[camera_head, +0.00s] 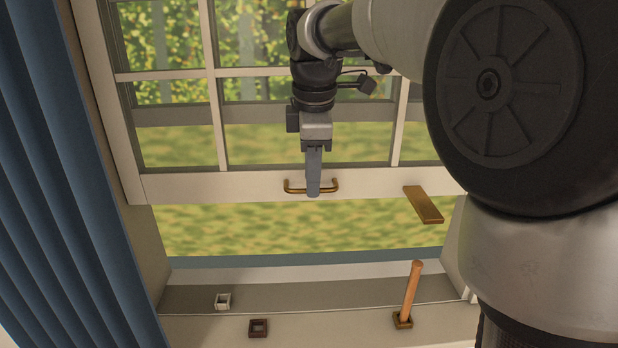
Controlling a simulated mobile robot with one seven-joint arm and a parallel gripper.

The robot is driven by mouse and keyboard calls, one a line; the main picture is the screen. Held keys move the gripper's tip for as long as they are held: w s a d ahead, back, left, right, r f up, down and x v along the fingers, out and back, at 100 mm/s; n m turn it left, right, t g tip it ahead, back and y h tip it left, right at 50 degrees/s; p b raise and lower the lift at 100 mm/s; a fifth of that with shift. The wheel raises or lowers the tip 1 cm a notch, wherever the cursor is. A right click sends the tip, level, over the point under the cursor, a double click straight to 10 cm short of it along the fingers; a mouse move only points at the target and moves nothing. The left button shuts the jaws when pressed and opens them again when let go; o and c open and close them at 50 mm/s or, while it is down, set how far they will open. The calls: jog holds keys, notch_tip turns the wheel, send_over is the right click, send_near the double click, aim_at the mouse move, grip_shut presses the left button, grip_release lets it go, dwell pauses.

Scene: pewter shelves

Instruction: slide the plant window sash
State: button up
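The window sash (245,186) is a white frame with several panes, and its bottom rail stands above the sill with an open gap below. A brass bar handle (294,188) is on the bottom rail. My gripper (313,188) points down at the handle, and its fingers overlap the middle of the bar. The fingers appear as one narrow strip, so I cannot tell whether they are shut on the bar. My arm and its large dark joint hide the sash's upper right part.
A blue curtain (60,190) hangs left.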

jog(key=shift+w+f, duration=0.1)
jog(key=shift+f, duration=0.3)
jog(key=shift+c, duration=0.4)
grip_shut()
dwell(0.8)
